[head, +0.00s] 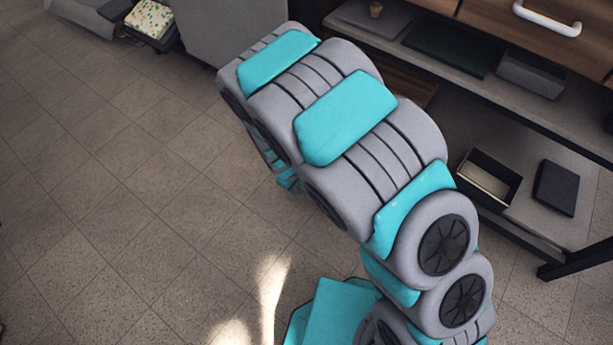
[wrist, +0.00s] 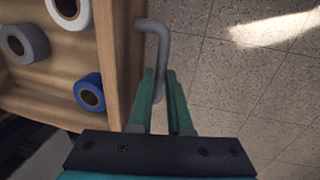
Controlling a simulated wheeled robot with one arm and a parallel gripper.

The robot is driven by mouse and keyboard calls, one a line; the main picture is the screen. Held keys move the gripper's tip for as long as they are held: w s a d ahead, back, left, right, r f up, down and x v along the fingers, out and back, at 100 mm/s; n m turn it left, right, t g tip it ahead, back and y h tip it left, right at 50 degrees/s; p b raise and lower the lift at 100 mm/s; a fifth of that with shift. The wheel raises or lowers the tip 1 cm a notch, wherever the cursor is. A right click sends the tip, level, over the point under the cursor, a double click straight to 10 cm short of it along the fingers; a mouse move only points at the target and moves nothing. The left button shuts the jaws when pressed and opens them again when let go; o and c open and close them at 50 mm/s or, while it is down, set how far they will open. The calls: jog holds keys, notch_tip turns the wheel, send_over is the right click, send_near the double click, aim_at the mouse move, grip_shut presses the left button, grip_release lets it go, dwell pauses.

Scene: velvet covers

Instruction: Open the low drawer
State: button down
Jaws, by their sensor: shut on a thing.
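The low drawer (wrist: 123,60) shows in the wrist view as a light wooden box, standing open with its inside visible. Its grey bent handle (wrist: 160,32) sticks out from the drawer front. My gripper (wrist: 161,78) has its two green fingers shut on this handle, one on each side of the bar. In the head view my arm covers the gripper and the handle, and I cannot make out the open drawer there.
Inside the drawer lie a white roll (wrist: 68,10), a grey roll (wrist: 25,44) and a blue roll (wrist: 89,92). A dark shelf unit (head: 520,115) holds trays and boxes at right. An upper drawer has a white handle (head: 547,18). Tiled floor (head: 120,210) at left is clear.

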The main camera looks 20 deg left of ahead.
jog(key=shift+s+a, duration=0.1)
jog(key=shift+s, duration=0.35)
jog(key=c, duration=0.8)
grip_release()
jog(key=shift+c, duration=0.2)
jog(key=shift+r, duration=0.15)
notch_tip(320, 180, up, 7)
jog(key=s, duration=0.1)
jog(key=shift+s+a+r, duration=0.15)
jog(key=shift+a+r, duration=0.05)
jog(key=shift+a, duration=0.05)
